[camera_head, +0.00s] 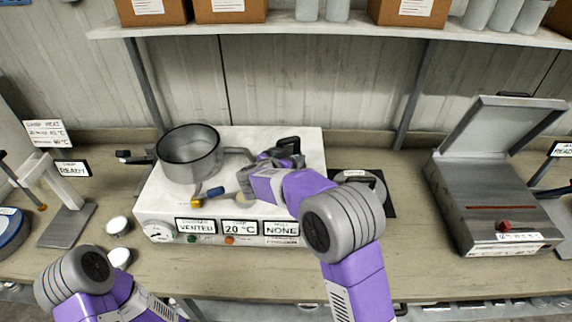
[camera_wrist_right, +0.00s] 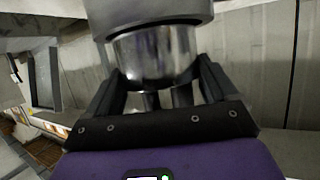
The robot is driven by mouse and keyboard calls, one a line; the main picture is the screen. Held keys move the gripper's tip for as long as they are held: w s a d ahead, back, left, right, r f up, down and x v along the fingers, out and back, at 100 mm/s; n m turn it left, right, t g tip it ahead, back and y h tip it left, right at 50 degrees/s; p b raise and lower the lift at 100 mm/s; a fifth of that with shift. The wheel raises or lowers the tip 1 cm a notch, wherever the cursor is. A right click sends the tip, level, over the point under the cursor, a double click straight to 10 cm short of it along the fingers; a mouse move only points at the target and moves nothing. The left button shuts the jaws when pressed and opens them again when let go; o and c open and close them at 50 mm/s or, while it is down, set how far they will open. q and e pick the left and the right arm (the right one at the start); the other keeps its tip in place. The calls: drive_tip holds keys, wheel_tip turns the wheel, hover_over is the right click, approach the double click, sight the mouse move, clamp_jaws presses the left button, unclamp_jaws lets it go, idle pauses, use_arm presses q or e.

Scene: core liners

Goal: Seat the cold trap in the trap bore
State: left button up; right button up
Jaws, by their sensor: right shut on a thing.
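My right gripper (camera_head: 284,158) is over the right part of the white console (camera_head: 312,150) in the head view. In the right wrist view its fingers (camera_wrist_right: 158,98) are shut on a shiny metal cylinder with a wider grey top, which I take for the cold trap (camera_wrist_right: 155,55). In the head view the gripper and forearm mostly hide the held piece. I cannot make out the trap bore, nor tell whether the trap touches the console. Only my left arm's links show at the lower left; its gripper is out of view.
A grey round chamber (camera_head: 190,152) stands on the console's left, with a pipe to its right. Blue (camera_head: 208,193) and yellow handles sit at the front. A black mat (camera_head: 380,205) lies right of the console. An open-lidded metal box (camera_head: 490,190) stands far right. A shelf (camera_head: 330,28) runs above.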

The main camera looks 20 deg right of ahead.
wheel_tip(320, 180, down, 2)
drive_tip(key=shift+w+f, duration=0.1)
drive_tip(key=shift+w, duration=0.05)
drive_tip(key=shift+f, duration=0.1)
drive_tip(key=o, duration=1.2)
